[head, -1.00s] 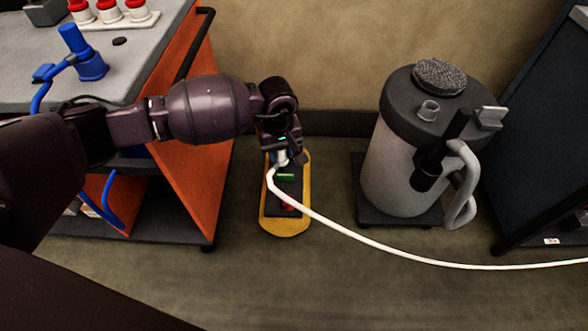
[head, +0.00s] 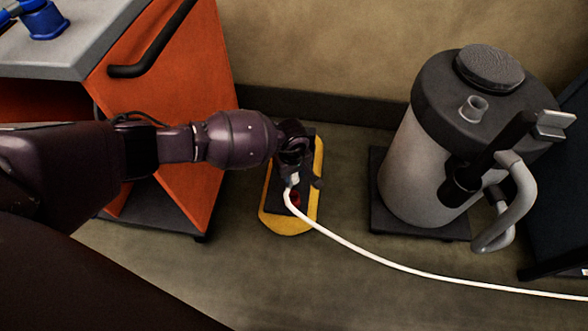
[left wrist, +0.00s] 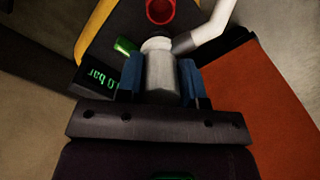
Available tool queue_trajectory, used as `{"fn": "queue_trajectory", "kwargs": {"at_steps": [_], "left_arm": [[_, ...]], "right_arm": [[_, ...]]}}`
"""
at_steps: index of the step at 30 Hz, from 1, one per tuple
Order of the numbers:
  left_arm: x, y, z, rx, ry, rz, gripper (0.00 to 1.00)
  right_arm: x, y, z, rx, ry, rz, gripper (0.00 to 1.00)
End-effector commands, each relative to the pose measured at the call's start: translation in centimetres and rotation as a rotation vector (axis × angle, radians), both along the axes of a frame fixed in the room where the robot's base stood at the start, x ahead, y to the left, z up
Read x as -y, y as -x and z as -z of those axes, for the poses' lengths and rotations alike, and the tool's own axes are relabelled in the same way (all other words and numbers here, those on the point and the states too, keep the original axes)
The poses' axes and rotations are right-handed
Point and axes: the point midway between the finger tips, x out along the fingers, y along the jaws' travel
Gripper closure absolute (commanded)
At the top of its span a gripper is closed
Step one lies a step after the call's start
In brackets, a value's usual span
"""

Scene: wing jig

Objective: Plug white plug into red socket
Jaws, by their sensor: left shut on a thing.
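My left gripper (head: 293,175) is over the yellow-edged floor board, its jaws shut on the white plug (head: 293,180). In the left wrist view the plug (left wrist: 158,45) sits between the blue finger pads (left wrist: 160,78), with the white cable bending off to the upper right. The red socket (head: 295,198) is on the board just in front of the gripper; in the left wrist view it is a red ring (left wrist: 161,11) with a dark middle, beyond the plug and apart from it. A green part (left wrist: 125,46) shows beside the plug. My right gripper is out of view.
The yellow-edged board (head: 283,226) lies on the floor between the orange cart (head: 212,60) and a grey canister (head: 412,165) on a dark base. The white cable (head: 400,266) runs right across the floor. A wall stands behind. The floor in front is clear.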

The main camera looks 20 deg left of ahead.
Motion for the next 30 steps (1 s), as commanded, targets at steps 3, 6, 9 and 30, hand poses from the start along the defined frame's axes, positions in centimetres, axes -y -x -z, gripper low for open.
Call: {"fn": "queue_trajectory", "kwargs": {"at_steps": [3, 6, 9, 30], "left_arm": [[0.0, 0.2, 1.4, -0.006, 0.001, 0.0, 0.88], [0.0, 0.3, 2.4, -0.008, 0.001, -0.001, 0.88], [0.0, 0.4, 3.5, -0.009, 0.0, 0.0, 0.88], [0.0, 0.0, 6.5, -0.001, 0.001, 0.001, 0.88]], "right_arm": [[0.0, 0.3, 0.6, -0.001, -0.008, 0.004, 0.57], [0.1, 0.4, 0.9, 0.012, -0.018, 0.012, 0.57], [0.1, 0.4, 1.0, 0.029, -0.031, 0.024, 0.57], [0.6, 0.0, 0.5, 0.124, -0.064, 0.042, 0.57]]}}
